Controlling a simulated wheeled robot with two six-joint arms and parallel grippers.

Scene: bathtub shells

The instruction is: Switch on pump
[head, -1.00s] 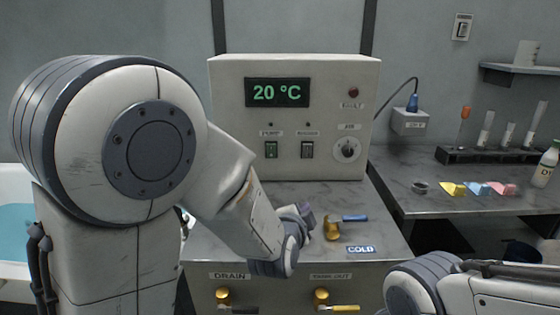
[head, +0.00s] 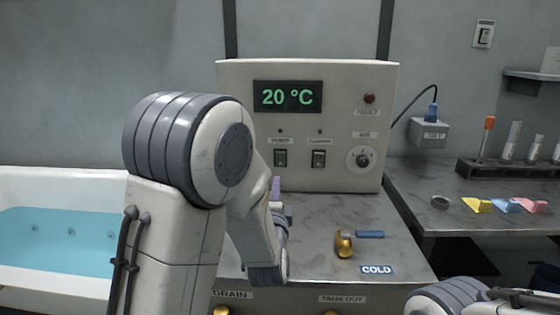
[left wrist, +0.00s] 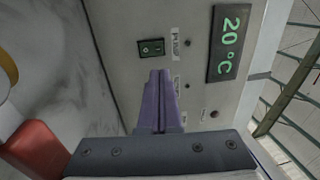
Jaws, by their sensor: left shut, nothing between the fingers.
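The control box (head: 235,105) stands at the back of the counter, its display reading 20 °C. Below the display are two rocker switches: a green left one (head: 280,158) and a dark right one (head: 319,159). Their small labels are too blurred to read surely. The green switch also shows in the left wrist view (left wrist: 151,47). My left gripper (head: 276,186) is shut and empty, in front of the box and below the green switch. Its purple fingers (left wrist: 158,100) point at the panel and hide the area of the right switch. My right gripper is out of view.
A red lamp (head: 369,99) and a round knob (head: 363,160) sit on the panel's right side. A brass valve (head: 343,244) with a blue handle (head: 370,234) stands on the counter by a COLD label (head: 377,270). A bathtub (head: 60,185) with water is at left.

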